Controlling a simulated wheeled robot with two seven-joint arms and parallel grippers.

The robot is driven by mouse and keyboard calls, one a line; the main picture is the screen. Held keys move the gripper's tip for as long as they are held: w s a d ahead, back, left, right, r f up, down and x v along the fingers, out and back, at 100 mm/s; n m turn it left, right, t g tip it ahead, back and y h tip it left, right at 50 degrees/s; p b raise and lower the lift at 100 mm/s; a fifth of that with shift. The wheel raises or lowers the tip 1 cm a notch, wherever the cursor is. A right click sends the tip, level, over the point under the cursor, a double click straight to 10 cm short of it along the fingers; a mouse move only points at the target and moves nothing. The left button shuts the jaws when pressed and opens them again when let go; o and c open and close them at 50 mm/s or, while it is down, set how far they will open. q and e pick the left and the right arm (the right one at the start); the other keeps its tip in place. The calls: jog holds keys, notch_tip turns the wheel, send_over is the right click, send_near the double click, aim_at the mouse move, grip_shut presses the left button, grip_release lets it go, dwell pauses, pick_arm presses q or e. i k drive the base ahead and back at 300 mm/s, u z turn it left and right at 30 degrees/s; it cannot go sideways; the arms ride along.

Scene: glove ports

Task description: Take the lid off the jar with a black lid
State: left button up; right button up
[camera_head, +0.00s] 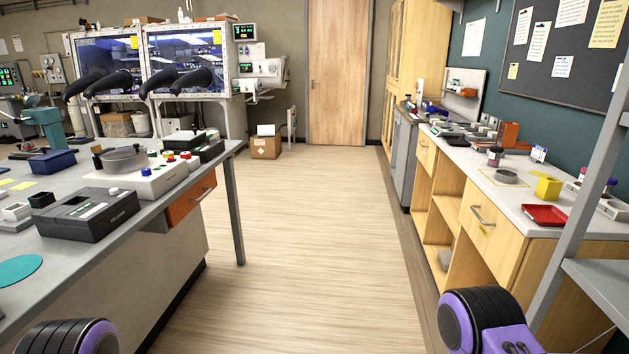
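A small jar-like container (494,158) with a dark top stands upright on the right-hand counter, towards the wall. Its top looks like a lid in place, but it is too small to tell its exact colour. Neither of my grippers is in view. Only purple and black parts of my arms show at the bottom left and bottom right edges, well short of the container.
The right counter (516,196) also holds a round grey dish (507,177), a yellow container (548,187) and a red tray (545,215). A grey frame stands at the right edge. The left bench carries a dark grey box (88,213). The floor (310,250) between is clear.

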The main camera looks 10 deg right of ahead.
aim_at(494, 159)
jog(key=z, duration=0.1)
jog(key=i, duration=2.25)
jog(key=z, duration=1.35)
jog(key=i, duration=1.3)
jog(key=z, duration=0.85)
